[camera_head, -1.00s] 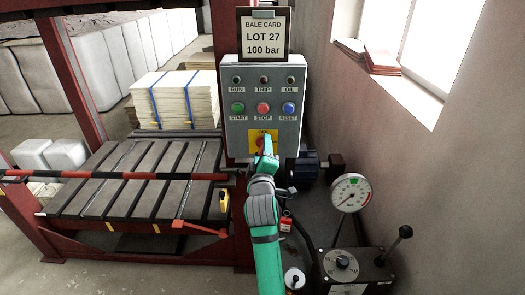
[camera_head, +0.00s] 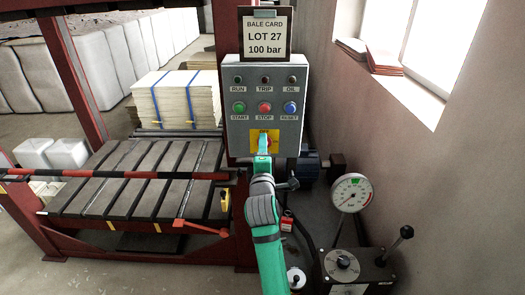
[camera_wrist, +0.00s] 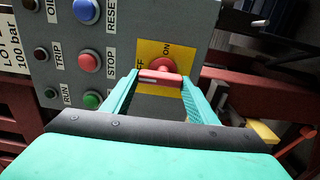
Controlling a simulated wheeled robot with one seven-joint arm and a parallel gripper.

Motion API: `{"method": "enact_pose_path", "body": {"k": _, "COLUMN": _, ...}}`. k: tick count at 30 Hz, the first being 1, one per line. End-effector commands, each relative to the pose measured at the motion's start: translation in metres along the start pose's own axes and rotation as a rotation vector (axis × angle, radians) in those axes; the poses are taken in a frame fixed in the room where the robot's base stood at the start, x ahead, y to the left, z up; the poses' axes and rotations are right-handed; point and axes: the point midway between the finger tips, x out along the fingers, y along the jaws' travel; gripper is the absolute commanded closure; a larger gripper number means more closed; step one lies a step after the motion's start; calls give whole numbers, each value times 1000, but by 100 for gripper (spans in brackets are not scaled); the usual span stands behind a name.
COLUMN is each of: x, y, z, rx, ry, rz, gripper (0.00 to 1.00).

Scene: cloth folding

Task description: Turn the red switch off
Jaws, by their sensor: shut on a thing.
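The red switch (camera_wrist: 160,75) sits on a yellow plate (camera_wrist: 150,49) low on the grey control box (camera_head: 289,147). In the wrist view its handle lies almost straight across. Its left end is near a partly hidden OFF mark, and ON reads above the knob. My gripper (camera_head: 263,151) is in front of the plate. It also shows in the wrist view (camera_wrist: 159,79), with its two green fingers at the handle's ends, shut on the switch. In the head view the gripper hides most of the switch; a little red shows beside its tip.
Above the switch are green START (camera_head: 239,107), red STOP (camera_head: 264,107) and blue RESET (camera_head: 289,107) buttons. A bale card (camera_head: 265,36) hangs on top. A press table (camera_head: 140,175) stands left, and a pressure gauge (camera_head: 351,192) and a wall stand right.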

Motion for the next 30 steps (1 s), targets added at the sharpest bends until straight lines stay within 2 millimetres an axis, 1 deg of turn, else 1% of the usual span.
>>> {"method": "enact_pose_path", "body": {"k": 6, "x": 0, "y": 0, "z": -2, "rx": -2, "ry": 3, "rz": -1, "gripper": 69}}
{"method": "enact_pose_path", "body": {"k": 7, "x": 0, "y": 0, "z": -2, "rx": -2, "ry": 3, "rz": -1, "gripper": 40}}
{"method": "enact_pose_path", "body": {"k": 8, "x": 0, "y": 0, "z": -2, "rx": -2, "ry": 3, "rz": -1, "gripper": 33}}
{"method": "enact_pose_path", "body": {"k": 9, "x": 0, "y": 0, "z": -2, "rx": -1, "ry": 3, "rz": -1, "gripper": 28}}
{"method": "enact_pose_path", "body": {"k": 17, "x": 0, "y": 0, "z": -1, "rx": 0, "ry": 1, "rz": 0, "gripper": 28}}
{"method": "enact_pose_path", "body": {"k": 20, "x": -4, "y": 0, "z": -1, "rx": 0, "ry": 1, "rz": 0, "gripper": 28}}
{"method": "enact_pose_path", "body": {"k": 23, "x": -15, "y": -1, "z": 0, "rx": 1, "ry": 0, "rz": 0, "gripper": 28}}
{"method": "enact_pose_path", "body": {"k": 30, "x": -60, "y": -1, "z": -1, "rx": 2, "ry": 1, "rz": 0, "gripper": 28}}
